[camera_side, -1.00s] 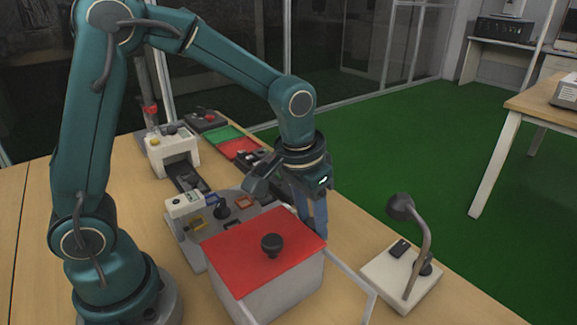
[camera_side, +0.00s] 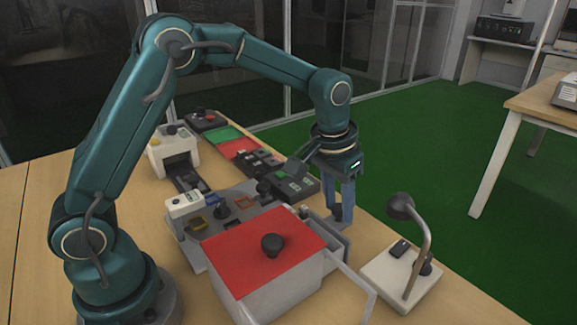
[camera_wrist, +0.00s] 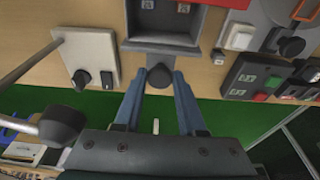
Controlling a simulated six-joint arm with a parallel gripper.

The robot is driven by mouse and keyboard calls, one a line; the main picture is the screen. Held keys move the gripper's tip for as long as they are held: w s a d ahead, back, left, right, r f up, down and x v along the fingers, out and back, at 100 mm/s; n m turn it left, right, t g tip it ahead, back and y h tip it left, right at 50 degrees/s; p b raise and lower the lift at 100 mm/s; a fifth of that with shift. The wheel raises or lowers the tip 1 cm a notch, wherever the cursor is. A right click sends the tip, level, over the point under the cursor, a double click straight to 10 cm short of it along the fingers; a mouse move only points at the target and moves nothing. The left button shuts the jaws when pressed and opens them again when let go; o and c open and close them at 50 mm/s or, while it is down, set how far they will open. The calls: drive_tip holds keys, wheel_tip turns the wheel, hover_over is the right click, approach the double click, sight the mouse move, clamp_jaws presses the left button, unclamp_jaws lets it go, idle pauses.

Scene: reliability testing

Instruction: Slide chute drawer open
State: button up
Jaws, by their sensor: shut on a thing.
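A box with a red lid (camera_side: 240,262) and a dark knob on top stands at the front of the table. A grey drawer (camera_side: 328,232) sticks out from its right rear side. My gripper (camera_side: 341,214) points down at the drawer's outer end. In the wrist view its blue fingers (camera_wrist: 158,82) are on both sides of the knob, shut on it. The contact is partly hidden in the side view.
A lamp on a white base (camera_side: 400,278) stands right of the drawer, close to the table edge. A dark button box (camera_side: 296,187) lies behind it, near the gripper. A grey panel with coloured slots (camera_side: 195,246) stands left of the red-lidded box.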

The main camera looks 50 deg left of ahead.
drive_tip(key=shift+w, duration=2.45)
drive_tip(key=o, duration=0.7)
drive_tip(key=shift+r, duration=0.1)
drive_tip(key=shift+r, duration=2.45)
